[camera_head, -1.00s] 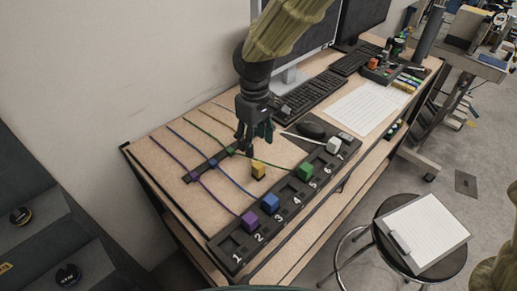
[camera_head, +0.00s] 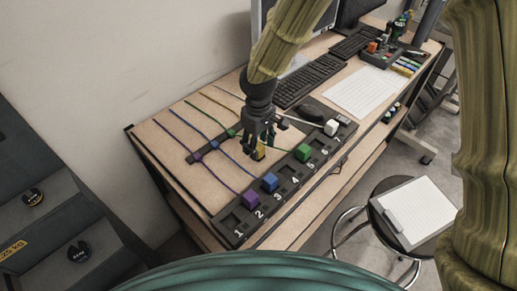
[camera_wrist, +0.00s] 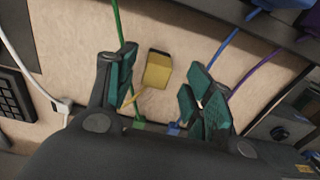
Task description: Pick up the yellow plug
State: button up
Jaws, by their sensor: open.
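The yellow plug (camera_head: 260,150) lies on the wooden tabletop, behind the dark numbered socket strip (camera_head: 283,186). In the head view my gripper partly hides it. In the wrist view the yellow plug (camera_wrist: 158,70) lies whole on bare wood, with a short yellow cable running from it toward the gripper. My gripper (camera_head: 260,143) hangs right over the plug, pointing down. In the wrist view its teal-padded fingers (camera_wrist: 165,88) are apart, with the plug between and beyond them. The fingers do not appear to touch the plug.
Purple (camera_head: 250,198), blue (camera_head: 270,182), green (camera_head: 303,152) and white (camera_head: 331,127) plugs sit along the strip. Thin coloured cables cross the tabletop. A keyboard (camera_head: 308,80) and a mouse (camera_head: 308,113) lie behind. A stool with a clipboard (camera_head: 415,210) stands in front.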

jog(key=shift+w+f, duration=0.25)
jog(key=shift+f, duration=0.4)
jog(key=shift+w+f, duration=0.2)
jog(key=shift+f, duration=0.4)
jog(key=shift+s+r, duration=0.15)
jog(key=shift+s, duration=0.15)
jog(key=shift+w, duration=0.15)
jog(key=c, duration=1.1)
